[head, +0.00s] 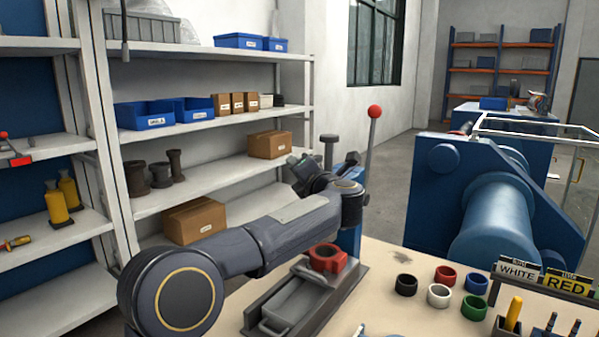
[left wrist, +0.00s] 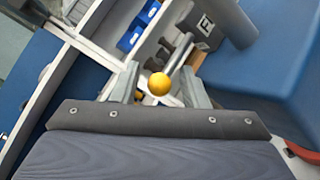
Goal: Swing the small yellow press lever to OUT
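The small yellow press lever shows in the left wrist view as a round yellow knob (left wrist: 159,84) between my left gripper's two fingers (left wrist: 160,88). The fingers stand apart, with a visible gap on each side of the knob. In the head view my left gripper (head: 312,168) is at the end of the arm reaching in from the left, over the back of the bench. The yellow knob is hidden there behind the gripper and wrist. No OUT mark is readable. My right gripper is in neither view.
A tall lever with a red ball (head: 374,112) stands just right of my left wrist. Below the arm, a grey vise (head: 290,305) holds a red ring (head: 326,258). Several coloured rings lie on the bench (head: 400,315). A large blue machine (head: 435,190) stands behind; shelves (head: 215,142) line the left.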

